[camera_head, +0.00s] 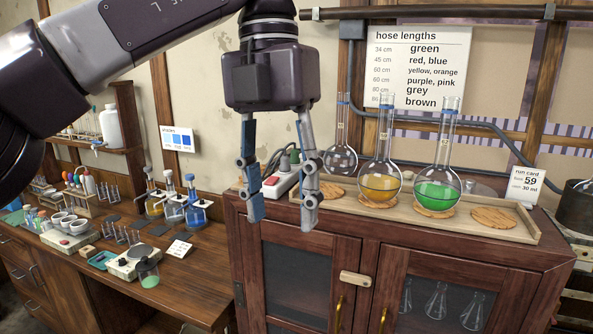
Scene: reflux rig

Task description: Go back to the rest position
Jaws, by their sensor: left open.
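My left gripper (282,207) hangs fingers down from my left arm, which comes in across the upper left. Its fingers are apart with nothing between them. It is in front of the left end of the wooden cabinet (330,222) and overlaps the power strip and the tray's left end in the picture. My right gripper does not show.
A wooden tray (470,228) on the cabinet holds cork mats and round flasks: one clear (340,158), one yellow (380,185), one green (437,187). A power strip (272,186) lies beside it. The left bench (190,275) is crowded with labware. A hose-length sign (420,65) hangs behind.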

